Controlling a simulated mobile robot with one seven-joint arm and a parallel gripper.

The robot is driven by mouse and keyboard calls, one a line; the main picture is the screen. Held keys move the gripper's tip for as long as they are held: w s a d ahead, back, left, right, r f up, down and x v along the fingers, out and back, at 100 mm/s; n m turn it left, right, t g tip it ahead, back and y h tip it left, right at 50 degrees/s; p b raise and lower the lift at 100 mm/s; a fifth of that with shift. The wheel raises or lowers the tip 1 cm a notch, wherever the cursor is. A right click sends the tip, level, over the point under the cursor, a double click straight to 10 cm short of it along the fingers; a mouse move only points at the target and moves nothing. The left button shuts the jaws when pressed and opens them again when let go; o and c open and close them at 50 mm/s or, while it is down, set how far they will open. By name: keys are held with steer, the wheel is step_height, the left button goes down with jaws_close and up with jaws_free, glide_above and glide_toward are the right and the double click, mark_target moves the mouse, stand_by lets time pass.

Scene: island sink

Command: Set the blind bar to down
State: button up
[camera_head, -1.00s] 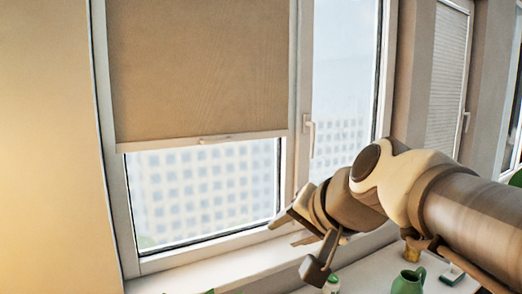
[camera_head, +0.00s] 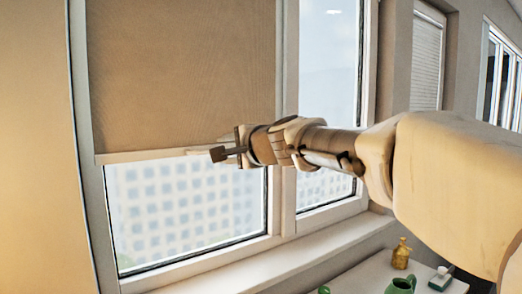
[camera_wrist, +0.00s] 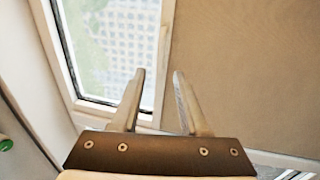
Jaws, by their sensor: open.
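The tan blind (camera_head: 180,75) covers the upper part of the left window pane. Its pale blind bar (camera_head: 135,156) runs along the lower edge, with glass showing below. My gripper (camera_head: 228,152) is at the bar's height, in front of its right part and hiding some of it. In the wrist view, my gripper (camera_wrist: 159,73) is open and empty, with its two fingers apart. There the blind bar (camera_wrist: 163,50) appears as a pale strip between glass and blind, lined up with the gap between the fingertips. I cannot tell whether the fingers touch it.
The window sill (camera_head: 285,262) runs below the window. A wall (camera_head: 35,150) borders the window at the left.

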mark_target(207, 152)
steer(key=p+x, duration=0.3)
steer(key=x, duration=0.8)
steer(key=shift+w+a+f, duration=0.1)
steer(key=shift+w+a, duration=0.1)
steer(key=shift+w, duration=0.1)
jaws_close()
stand_by(1.0)
